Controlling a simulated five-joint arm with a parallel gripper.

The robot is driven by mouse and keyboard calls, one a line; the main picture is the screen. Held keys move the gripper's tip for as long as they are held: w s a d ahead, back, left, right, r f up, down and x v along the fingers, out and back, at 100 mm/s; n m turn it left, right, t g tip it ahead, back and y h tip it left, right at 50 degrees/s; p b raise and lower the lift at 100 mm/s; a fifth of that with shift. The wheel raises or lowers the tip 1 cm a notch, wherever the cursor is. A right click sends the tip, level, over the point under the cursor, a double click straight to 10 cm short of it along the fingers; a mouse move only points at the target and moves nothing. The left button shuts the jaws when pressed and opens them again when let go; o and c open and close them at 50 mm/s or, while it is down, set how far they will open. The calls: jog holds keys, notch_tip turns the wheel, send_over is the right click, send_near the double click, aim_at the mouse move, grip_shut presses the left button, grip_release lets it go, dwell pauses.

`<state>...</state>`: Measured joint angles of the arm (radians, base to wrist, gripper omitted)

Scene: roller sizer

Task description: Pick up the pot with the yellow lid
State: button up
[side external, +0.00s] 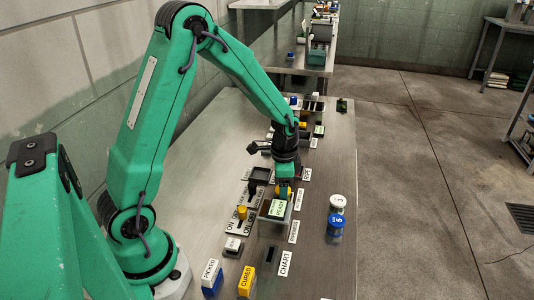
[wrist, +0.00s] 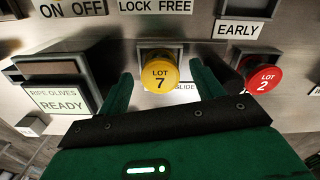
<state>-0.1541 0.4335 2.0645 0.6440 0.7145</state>
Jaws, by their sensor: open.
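The yellow lid (wrist: 160,76), marked LOT 7, is near the middle of the wrist view, in front of a square grey holder (wrist: 160,48). The pot's body is mostly hidden below the lid. My gripper (wrist: 164,80) is open, with one green finger on each side of the lid. I cannot tell whether either finger touches it. In the side view my gripper (side external: 285,184) points down over the bench, with a bit of yellow at its tip, and the pot is largely hidden there.
A red lid (wrist: 263,78), marked LOT 2, is to the right of the right finger. A box marked RIPE OLIVES READY (wrist: 58,99) is to the left. A white-topped jar (side external: 337,203) and a blue jar (side external: 334,229) stand near the bench's right edge.

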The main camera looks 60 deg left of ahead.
jog(key=c, duration=1.1)
jog(key=shift+r, duration=0.15)
jog(key=shift+r, duration=0.45)
notch_tip(320, 180, up, 3)
jog(key=shift+r, duration=0.1)
jog(key=s+d+r, duration=0.1)
jog(key=d+r, duration=0.1)
jog(key=d, duration=0.1)
jog(key=s+d+r, duration=0.2)
jog(key=d, duration=0.2)
jog(key=s+d+r, duration=0.1)
jog(key=d+r, duration=0.1)
jog(key=d, duration=0.1)
jog(key=shift+s+d+r, duration=0.2)
jog(key=shift+d+r, duration=0.1)
jog(key=shift+d, duration=0.1)
